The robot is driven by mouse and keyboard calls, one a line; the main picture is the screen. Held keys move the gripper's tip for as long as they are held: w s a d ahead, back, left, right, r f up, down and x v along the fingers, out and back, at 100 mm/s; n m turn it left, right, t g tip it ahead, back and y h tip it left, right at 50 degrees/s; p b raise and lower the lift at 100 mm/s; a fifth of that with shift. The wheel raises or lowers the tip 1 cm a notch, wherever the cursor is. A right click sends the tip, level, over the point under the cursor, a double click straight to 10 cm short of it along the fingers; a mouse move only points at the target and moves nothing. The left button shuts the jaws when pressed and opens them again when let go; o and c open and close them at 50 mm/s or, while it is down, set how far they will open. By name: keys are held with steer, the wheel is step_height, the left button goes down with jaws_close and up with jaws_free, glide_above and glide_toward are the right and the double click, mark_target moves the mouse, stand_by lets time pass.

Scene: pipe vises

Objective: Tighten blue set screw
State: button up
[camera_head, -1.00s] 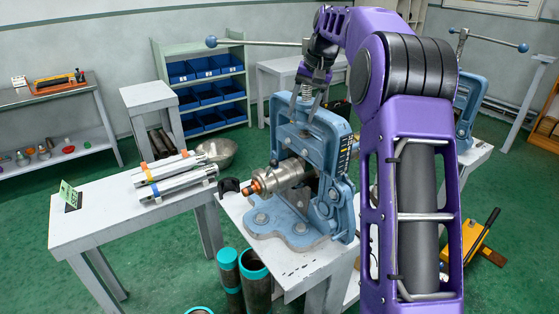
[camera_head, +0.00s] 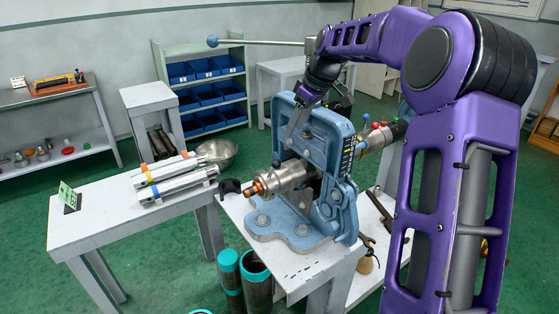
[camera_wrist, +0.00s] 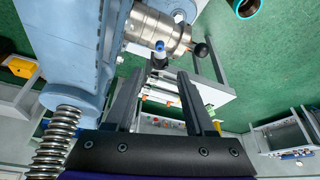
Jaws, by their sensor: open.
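A small blue set screw (camera_wrist: 160,46) stands out from the side of a silver cylindrical fitting (camera_wrist: 158,28) in the wrist view. The fitting has a copper-coloured end and sits in the blue pipe vise (camera_head: 328,128). My gripper (camera_wrist: 157,76) is open and empty. In the wrist view the screw lies beyond and between the two fingertips, apart from them. In the head view my gripper (camera_head: 297,132) is at the upper front of the vise frame, pointing down.
The vise's threaded spindle (camera_wrist: 58,140) and frame are close to my gripper's left side in the wrist view. A long handle bar (camera_head: 262,42) crosses above. A white table (camera_head: 120,205) with silver pipes (camera_head: 175,180) stands left. Teal-rimmed pipes (camera_head: 255,275) stand on the floor in front.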

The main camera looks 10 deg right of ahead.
steer(key=x, duration=1.4)
steer(key=shift+f+b, duration=0.1)
steer(key=shift+b, duration=0.25)
jaws_close()
